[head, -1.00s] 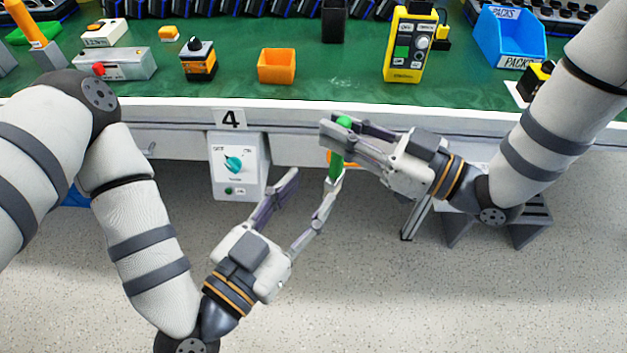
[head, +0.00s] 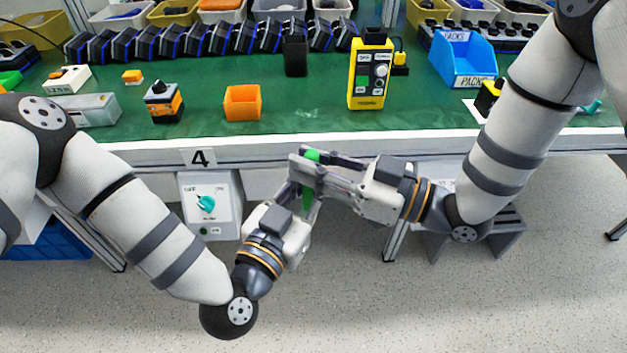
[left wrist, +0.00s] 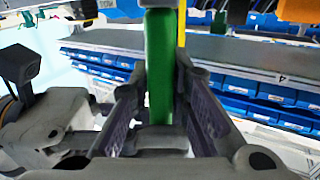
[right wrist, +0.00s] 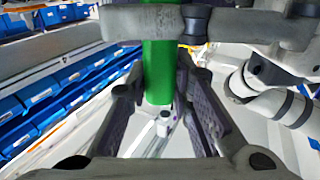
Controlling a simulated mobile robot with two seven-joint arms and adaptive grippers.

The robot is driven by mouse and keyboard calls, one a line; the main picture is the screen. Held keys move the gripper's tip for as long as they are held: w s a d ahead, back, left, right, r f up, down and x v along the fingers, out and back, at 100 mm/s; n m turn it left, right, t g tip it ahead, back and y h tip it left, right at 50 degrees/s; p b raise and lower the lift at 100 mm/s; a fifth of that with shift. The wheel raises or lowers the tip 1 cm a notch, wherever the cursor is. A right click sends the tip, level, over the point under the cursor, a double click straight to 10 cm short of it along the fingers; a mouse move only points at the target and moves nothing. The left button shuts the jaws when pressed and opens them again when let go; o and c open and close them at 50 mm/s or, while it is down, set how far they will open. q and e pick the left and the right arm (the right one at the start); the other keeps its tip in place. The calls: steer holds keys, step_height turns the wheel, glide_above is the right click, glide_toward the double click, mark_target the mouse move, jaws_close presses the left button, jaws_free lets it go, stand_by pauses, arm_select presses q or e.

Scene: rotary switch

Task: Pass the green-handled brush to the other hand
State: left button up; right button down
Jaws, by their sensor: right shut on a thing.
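The green-handled brush (head: 307,201) is upright in front of the bench edge; only its green handle shows clearly. My right gripper (head: 304,167) is shut on the upper part of the handle, coming from the right. My left gripper (head: 303,190) is lower, with its fingers on both sides of the handle. In the left wrist view the handle (left wrist: 160,65) stands between the left fingers, but whether they press on it is unclear. In the right wrist view the handle (right wrist: 158,75) runs between the right fingers, with the left gripper's fingers crossing at the top.
A panel with a teal rotary switch (head: 206,204) hangs under the bench edge, left of the grippers. The floor below is open.

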steer(key=c, duration=1.3)
jaws_free()
steer(key=shift+c, duration=0.2)
steer(key=v, duration=1.2)
steer(key=s+d+f+m+g+h, duration=0.1)
steer(key=s+f+m+h, duration=0.2)
steer(key=f, duration=0.4)
steer(key=s+d+f+m+g+h, duration=0.1)
steer(key=d+f+m+h, duration=0.1)
steer(key=f+h, duration=0.4)
steer(key=s+d+f+m+g+h, duration=0.1)
steer(key=s+f+m+h, duration=0.15)
steer(key=f, duration=0.55)
steer(key=s+d+f+m+g+h, duration=0.2)
steer(key=s+g, duration=0.1)
steer(key=s, duration=0.6)
steer(key=s+d+f+m+g+h, duration=0.2)
steer(key=s+d+m+g+h, duration=0.1)
steer(key=s, duration=0.6)
steer(key=shift+d+f+g, duration=0.3)
steer(key=shift+f+g, duration=0.1)
steer(key=shift+m, duration=0.25)
